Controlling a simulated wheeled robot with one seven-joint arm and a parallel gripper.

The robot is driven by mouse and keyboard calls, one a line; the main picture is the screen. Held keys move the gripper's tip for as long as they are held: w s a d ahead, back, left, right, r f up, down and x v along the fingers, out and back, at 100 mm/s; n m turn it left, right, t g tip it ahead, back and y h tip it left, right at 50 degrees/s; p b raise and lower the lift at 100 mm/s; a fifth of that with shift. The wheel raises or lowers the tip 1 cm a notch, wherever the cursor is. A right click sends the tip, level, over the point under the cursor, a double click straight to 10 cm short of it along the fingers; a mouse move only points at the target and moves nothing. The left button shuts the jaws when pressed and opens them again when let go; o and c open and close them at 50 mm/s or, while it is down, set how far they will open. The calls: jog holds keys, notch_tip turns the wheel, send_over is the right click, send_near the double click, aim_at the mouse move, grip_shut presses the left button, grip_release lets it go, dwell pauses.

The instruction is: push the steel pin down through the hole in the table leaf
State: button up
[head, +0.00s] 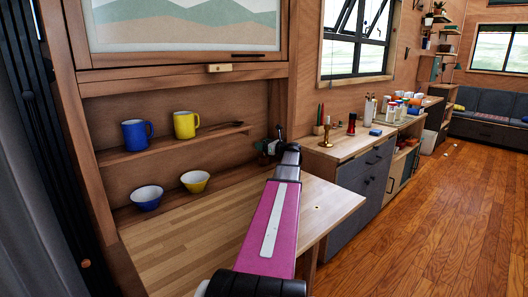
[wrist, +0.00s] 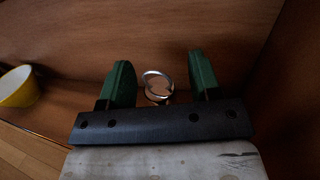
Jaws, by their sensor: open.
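The pale wooden table leaf (head: 185,240) is folded out flat below the wall niche. My gripper (head: 268,147) is at the niche's right side, beyond the leaf's back edge. In the wrist view my gripper (wrist: 158,72) is open, its two green fingers apart. No pin shaft is clearly visible.
A blue mug (head: 135,135) and a yellow mug (head: 185,125) stand on the niche shelf. A blue bowl (head: 147,198) and a yellow bowl (head: 195,181) sit below. A counter (head: 345,145) with a candlestick and jars stands to the right. Most of the leaf is clear.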

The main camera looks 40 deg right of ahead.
jog(key=shift+w+a, duration=0.2)
jog(key=shift+w, duration=0.35)
jog(key=c, duration=1)
